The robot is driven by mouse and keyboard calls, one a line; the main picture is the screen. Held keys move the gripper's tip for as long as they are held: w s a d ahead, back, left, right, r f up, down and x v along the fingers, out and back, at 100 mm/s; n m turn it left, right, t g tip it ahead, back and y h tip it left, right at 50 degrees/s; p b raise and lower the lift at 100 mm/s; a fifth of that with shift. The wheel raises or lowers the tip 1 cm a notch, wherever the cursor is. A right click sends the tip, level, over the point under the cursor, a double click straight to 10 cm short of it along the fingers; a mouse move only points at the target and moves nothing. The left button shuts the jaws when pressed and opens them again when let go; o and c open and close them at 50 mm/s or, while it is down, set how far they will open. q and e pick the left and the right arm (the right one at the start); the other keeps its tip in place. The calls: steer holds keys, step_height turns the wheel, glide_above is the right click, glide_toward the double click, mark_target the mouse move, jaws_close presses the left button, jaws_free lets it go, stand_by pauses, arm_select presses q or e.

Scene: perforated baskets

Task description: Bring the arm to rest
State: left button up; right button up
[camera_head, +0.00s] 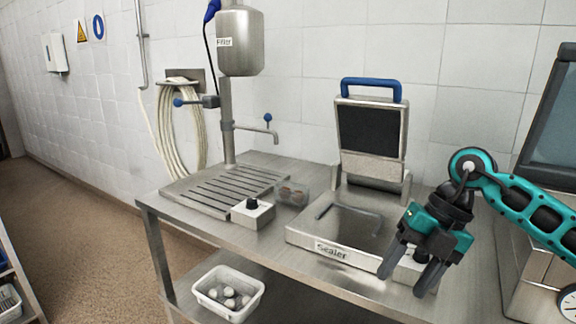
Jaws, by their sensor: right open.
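My right gripper (408,277) hangs at the end of the teal arm that comes in from the right. Its two dark fingers point down and are apart, with nothing seen between them. It is in front of the right part of the sealer (305,237) and hides part of its front and a small knob box. My left gripper and left arm do not show.
A steel table (270,251) carries the sealer with its raised lid (372,127), a clear container (292,192), a small knob box (253,213) and a slatted drain tray (190,193) under the filler (240,45). A white perforated basket (203,299) with several round items sits on the lower shelf.

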steer(key=s+a+y, duration=0.3)
steer(key=a+y, duration=0.3)
steer(key=a, duration=0.2)
steer(key=s+a+y, duration=0.3)
steer(key=a+y, duration=0.4)
steer(key=a, duration=0.2)
steer(key=w+d+f+m+t+h, duration=0.1)
steer(key=d+f+m+t+h, duration=0.45)
steer(key=m+t, duration=0.5)
steer(key=w+d+f+m+t+h, duration=0.1)
steer(key=d+f+m+t+h, duration=0.3)
steer(key=f+m+t, duration=0.7)
steer(key=s+d+f+m+g+h, duration=0.3)
steer(key=s+f+m+g, duration=0.1)
steer(key=s+f+g, duration=0.1)
steer(key=s+d+f+m+g+h, duration=0.3)
steer(key=s+f+m+g, duration=0.1)
steer(key=s+f, duration=0.3)
steer(key=shift+s+f+m+g, duration=0.2)
steer(key=shift+s+m+g, duration=0.15)
steer(key=shift+s+m, duration=0.3)
